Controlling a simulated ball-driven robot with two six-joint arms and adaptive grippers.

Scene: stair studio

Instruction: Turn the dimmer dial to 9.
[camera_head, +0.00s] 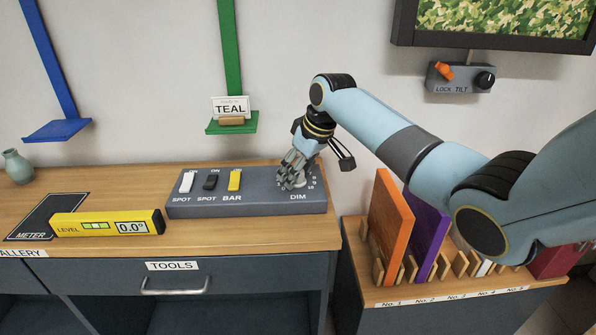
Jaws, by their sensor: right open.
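The dimmer dial (298,180), marked DIM, is a pale knob at the right end of a grey control box (247,207) on the wooden bench. My right gripper (293,178) points down over the dial with its fingers around or just above it. The fingers hide much of the dial and part of its number ring, so I cannot tell the setting or whether they touch it. My right gripper is open. My left gripper is out of view.
Switches (211,180) marked SPOT, SPOT and BAR sit left on the box. A yellow level (107,223) lies in front. An orange panel (389,226) and a purple panel (428,236) stand in a slotted rack at right, below my arm. A LOCK/TILT box (459,78) is on the wall.

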